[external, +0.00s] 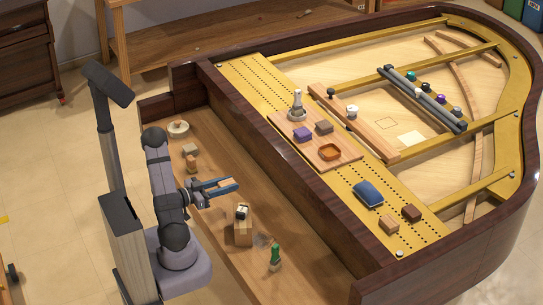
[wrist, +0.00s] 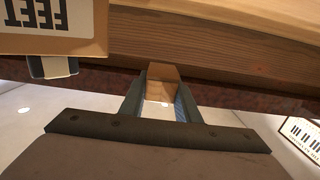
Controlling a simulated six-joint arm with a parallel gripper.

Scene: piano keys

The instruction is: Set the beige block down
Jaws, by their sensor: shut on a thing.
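My gripper (external: 222,187) is above the wooden shelf in front of the piano frame in the external view. In the wrist view my gripper (wrist: 161,100) has its two fingers closed on the sides of a small beige block (wrist: 161,88). The block's face shows between the fingertips. In the external view the held block is mostly hidden by the fingers and is hard to make out. The gripper appears to hold it off the shelf; the exact height is unclear.
A tan box (external: 243,236) with a small black-and-white thing on top stands on the wooden shelf (external: 285,268). A green figure (external: 275,256) is nearer. Small blocks (external: 191,157) and a round dish (external: 178,128) lie farther back. The piano's dark wall (external: 290,190) borders the shelf.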

